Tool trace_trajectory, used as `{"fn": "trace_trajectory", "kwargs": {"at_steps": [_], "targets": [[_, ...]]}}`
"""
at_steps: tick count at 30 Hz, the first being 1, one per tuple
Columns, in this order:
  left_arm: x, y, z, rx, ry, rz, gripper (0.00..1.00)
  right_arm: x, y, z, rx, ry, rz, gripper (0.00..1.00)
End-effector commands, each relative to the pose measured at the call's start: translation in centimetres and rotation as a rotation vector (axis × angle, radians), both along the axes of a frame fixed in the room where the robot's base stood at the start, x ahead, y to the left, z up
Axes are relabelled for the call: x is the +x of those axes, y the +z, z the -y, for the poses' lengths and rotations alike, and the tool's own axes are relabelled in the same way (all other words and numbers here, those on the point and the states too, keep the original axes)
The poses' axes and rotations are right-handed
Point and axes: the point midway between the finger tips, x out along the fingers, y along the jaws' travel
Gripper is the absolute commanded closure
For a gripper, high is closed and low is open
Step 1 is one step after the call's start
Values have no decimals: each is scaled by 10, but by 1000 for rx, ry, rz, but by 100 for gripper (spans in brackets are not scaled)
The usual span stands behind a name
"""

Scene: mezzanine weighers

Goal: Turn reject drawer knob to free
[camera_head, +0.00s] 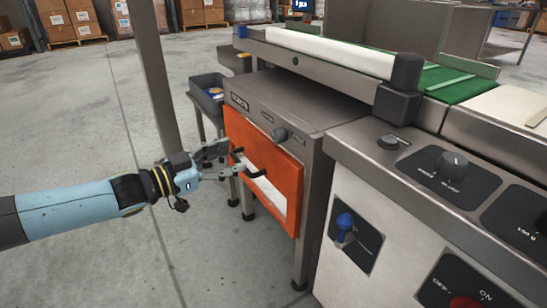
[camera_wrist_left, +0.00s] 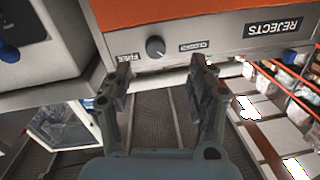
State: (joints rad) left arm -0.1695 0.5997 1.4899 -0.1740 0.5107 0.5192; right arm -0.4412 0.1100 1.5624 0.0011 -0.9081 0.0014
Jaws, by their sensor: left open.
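The reject drawer knob (camera_head: 280,134) is a small dark round knob on the grey panel above the orange drawer front (camera_head: 290,174). It also shows in the left wrist view (camera_wrist_left: 155,46), between small labels, the left one seeming to read FREE. My left gripper (camera_head: 245,162) is open in front of the orange drawer front, lower and to the left of the knob. In the left wrist view its spread fingers (camera_wrist_left: 160,76) lie below the knob, apart from it and with nothing between them. My right gripper is out of view.
A control console (camera_head: 420,175) with a blue-knobbed lever (camera_head: 344,222) and several dials stands close on the right. A conveyor with a green belt (camera_head: 455,86) runs behind. A grey bin (camera_head: 208,95) stands behind the drawer cabinet. The floor on the left is clear.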

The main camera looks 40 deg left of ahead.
Motion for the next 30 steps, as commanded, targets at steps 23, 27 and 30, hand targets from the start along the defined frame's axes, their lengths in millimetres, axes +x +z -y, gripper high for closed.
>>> {"fn": "trace_trajectory", "kwargs": {"at_steps": [23, 27, 30], "targets": [[98, 15, 42, -8, -42, 40, 42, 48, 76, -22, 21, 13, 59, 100], [105, 15, 45, -7, -42, 40, 42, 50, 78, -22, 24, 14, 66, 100], [106, 16, 45, -6, -41, 39, 42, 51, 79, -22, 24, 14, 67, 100]]}}
